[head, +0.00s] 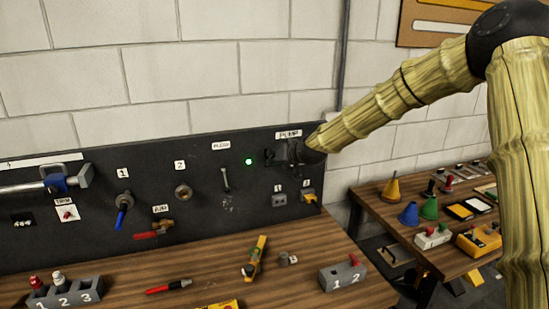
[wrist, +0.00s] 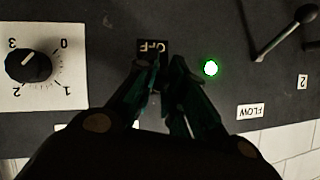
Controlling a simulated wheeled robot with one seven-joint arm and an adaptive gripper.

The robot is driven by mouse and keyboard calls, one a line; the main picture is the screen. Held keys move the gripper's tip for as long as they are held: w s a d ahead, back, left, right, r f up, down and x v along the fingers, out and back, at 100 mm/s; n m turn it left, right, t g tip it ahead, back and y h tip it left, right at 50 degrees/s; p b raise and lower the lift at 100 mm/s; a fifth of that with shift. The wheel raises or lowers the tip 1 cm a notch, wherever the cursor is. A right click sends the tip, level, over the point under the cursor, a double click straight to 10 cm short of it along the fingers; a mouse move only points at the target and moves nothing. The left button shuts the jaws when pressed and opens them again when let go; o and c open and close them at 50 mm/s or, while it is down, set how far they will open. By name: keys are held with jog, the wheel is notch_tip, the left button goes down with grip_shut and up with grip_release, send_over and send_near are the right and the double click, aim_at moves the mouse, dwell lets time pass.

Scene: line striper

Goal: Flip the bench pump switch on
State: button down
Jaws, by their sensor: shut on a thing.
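The bench pump switch is on the dark upright panel under the PUMP label (head: 289,134), mostly hidden behind my gripper (head: 292,153) in the head view. In the wrist view, my gripper (wrist: 166,66) reaches up to the switch plate (wrist: 143,45), which is black and marked OFF. The fingers are close together at the plate's lower edge and shut on the switch. The lever itself is hidden between the fingertips, so its position cannot be told. A green light (head: 249,161) glows beside the switch; it also shows in the wrist view (wrist: 211,68).
A black dial (wrist: 28,66) on a white scale is left of my gripper in the wrist view. A grey lever (head: 225,179) hangs under the FLOW label (head: 221,145). The wooden bench (head: 215,275) below holds tools and a grey switch box (head: 342,276).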

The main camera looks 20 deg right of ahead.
jog(key=shift+s+f, duration=0.1)
jog(key=shift+f, duration=0.15)
jog(key=c, duration=1.7)
grip_release()
jog(key=shift+r, duration=0.15)
jog(key=v, duration=1.1)
jog(key=shift+s+d+r, duration=0.15)
jog(key=shift+s+d, duration=0.05)
jog(key=shift+s, duration=0.1)
